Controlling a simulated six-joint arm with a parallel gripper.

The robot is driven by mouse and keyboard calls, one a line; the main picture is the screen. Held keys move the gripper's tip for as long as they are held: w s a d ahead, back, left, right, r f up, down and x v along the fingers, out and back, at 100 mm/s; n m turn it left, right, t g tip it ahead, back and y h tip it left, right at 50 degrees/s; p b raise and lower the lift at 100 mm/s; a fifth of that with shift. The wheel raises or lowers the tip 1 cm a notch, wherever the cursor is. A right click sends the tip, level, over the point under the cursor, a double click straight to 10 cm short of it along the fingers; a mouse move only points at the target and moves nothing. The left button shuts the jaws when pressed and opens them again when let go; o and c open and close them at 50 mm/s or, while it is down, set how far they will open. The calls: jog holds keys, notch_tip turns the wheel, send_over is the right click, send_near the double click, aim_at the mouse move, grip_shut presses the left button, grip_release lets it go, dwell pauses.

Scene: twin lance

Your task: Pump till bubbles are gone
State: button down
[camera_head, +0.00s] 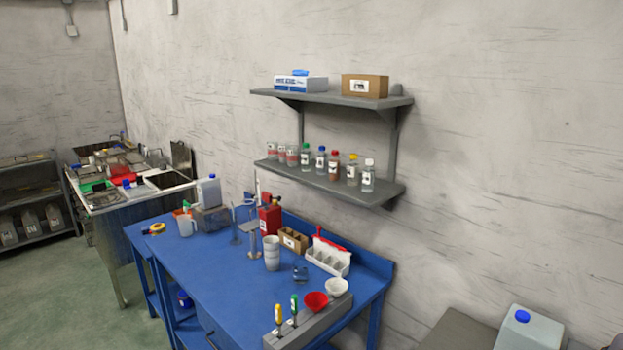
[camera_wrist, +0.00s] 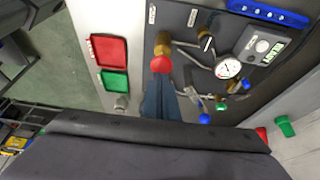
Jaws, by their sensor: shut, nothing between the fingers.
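In the wrist view a dark panel carries a red round knob (camera_wrist: 160,65) just below a brass fitting (camera_wrist: 163,43). My gripper (camera_wrist: 158,80) is shut and empty, its narrow fingertips right at the red knob; I cannot tell whether they touch it. A white dial gauge (camera_wrist: 228,68) with pipes sits to the right of the knob. No bubbles can be made out. I cannot tell which part is the pump. The dark body of my gripper hides the lower part of the view. The head view does not show my gripper or this panel.
Blue-handled (camera_wrist: 204,118) and green (camera_wrist: 247,85) fittings sit near the gauge. In the head view a blue bench (camera_head: 215,275) holds bottles and cups, below a wall shelf (camera_head: 330,184).

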jog(key=shift+f, duration=0.2)
dwell(0.4)
jog(key=shift+f+b, duration=1.6)
jog(key=shift+b, duration=0.25)
jog(key=shift+r+p, duration=1.35)
jog(key=shift+r, duration=1.05)
